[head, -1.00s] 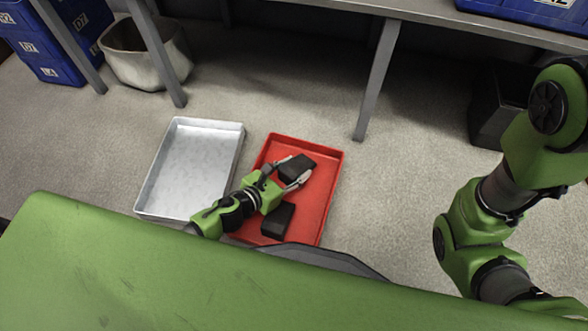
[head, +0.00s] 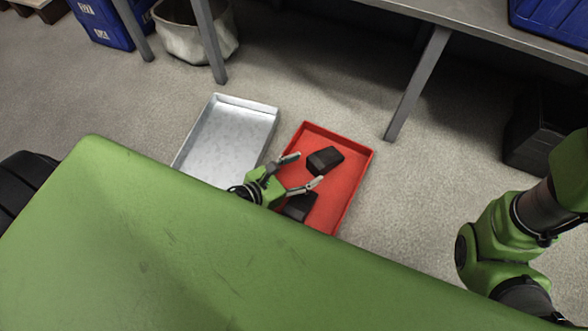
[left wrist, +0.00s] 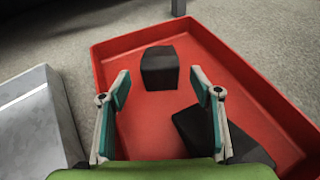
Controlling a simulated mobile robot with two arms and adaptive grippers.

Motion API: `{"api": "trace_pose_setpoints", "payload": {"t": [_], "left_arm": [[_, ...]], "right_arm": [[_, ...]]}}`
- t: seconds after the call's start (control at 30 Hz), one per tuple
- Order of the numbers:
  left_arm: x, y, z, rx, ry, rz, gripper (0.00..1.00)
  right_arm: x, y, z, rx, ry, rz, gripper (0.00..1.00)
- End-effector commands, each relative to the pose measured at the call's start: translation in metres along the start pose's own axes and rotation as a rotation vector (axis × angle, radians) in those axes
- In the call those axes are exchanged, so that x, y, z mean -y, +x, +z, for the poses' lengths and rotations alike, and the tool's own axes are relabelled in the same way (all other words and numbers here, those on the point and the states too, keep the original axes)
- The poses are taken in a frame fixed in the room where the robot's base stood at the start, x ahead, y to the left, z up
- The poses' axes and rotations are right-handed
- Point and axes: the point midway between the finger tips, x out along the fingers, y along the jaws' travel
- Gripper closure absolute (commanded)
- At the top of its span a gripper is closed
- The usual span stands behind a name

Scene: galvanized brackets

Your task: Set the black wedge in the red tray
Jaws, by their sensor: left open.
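The red tray (head: 349,190) lies on the floor with two black pieces in it. One black piece (head: 325,160) rests on the tray floor in its far half; in the left wrist view it is a dark block (left wrist: 160,68) with slanting faces, just beyond my fingertips. The other black piece (head: 301,207) lies nearer me, partly behind my left gripper; it also shows at lower right in the left wrist view (left wrist: 240,150). I cannot tell for sure which is the wedge. My left gripper (head: 303,170) is open and empty over the tray, fingers apart from the far piece.
A grey metal tray (head: 228,140) stands left of the red tray. A dark bin (head: 540,130) stands at right. Floor between is clear.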

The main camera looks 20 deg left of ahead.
Motion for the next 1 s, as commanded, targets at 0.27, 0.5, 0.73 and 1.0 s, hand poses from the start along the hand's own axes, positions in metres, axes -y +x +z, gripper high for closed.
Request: {"api": "trace_pose_setpoints", "payload": {"t": [0.27,0.5,0.73,1.0], "left_arm": [[0.000,-0.035,0.000,0.000,-0.001,0.000,0.42],[0.000,-0.040,0.000,0.001,0.001,-0.001,0.42],[0.000,-0.028,0.030,0.059,-0.063,-0.005,0.42],[0.004,0.000,0.226,0.413,-0.501,-0.142,0.42]], "right_arm": [[-0.002,0.009,0.003,0.000,0.000,0.000,0.60],[-0.002,0.009,0.003,0.001,0.000,0.000,0.60],[-0.002,0.009,0.004,0.001,0.000,0.000,0.60],[-0.002,0.009,0.004,0.001,0.000,0.000,0.60]]}}
